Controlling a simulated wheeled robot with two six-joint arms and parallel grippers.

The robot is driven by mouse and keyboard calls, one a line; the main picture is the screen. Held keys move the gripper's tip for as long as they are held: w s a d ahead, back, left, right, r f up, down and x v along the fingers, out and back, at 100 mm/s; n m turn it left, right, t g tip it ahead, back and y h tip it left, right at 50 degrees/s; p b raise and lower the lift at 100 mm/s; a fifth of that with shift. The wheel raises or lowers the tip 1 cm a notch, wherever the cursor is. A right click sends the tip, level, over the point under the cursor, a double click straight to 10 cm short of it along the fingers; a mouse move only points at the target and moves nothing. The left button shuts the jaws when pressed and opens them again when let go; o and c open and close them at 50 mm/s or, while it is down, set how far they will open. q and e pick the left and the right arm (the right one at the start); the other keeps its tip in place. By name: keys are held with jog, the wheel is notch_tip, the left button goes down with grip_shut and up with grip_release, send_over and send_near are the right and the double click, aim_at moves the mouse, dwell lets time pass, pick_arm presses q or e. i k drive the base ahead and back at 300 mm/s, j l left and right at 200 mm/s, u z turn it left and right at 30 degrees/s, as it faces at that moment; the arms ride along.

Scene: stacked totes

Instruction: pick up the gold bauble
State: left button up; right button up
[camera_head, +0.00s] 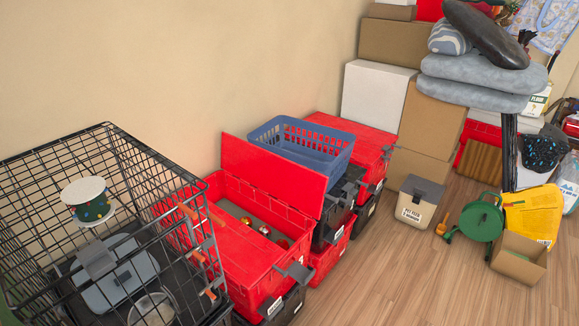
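The open red tote (236,262) stands on top of a dark tote beside the wire cage, its lid raised at the back. Inside on its grey floor lie a few small shiny baubles. A reddish bauble (283,244) lies closer to the right wall, and another small bauble (246,221) lies to the left. They are small, so their exact colours are hard to tell. The tote's near wall hides part of its floor. Neither of my grippers is in view.
A black wire cage (108,140) stands close on the left. A blue basket (300,140) sits on the totes behind the raised lid. Boxes and grey cushions (470,88) are stacked against the wall. Open wooden floor (400,275) lies to the right of the totes.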

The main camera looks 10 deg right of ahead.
aim_at(247, 220)
jog(key=i+l+u, duration=0.1)
jog(key=l, duration=0.25)
jog(key=i+l+u, duration=0.1)
jog(key=i+l, duration=0.15)
jog(key=l, duration=0.15)
jog(key=i+l+u, duration=0.1)
jog(key=l, duration=0.3)
jog(key=i+l+u, duration=0.1)
jog(key=l, duration=0.3)
jog(key=i+l+u, duration=0.1)
jog(key=l, duration=0.3)
jog(key=i, duration=0.1)
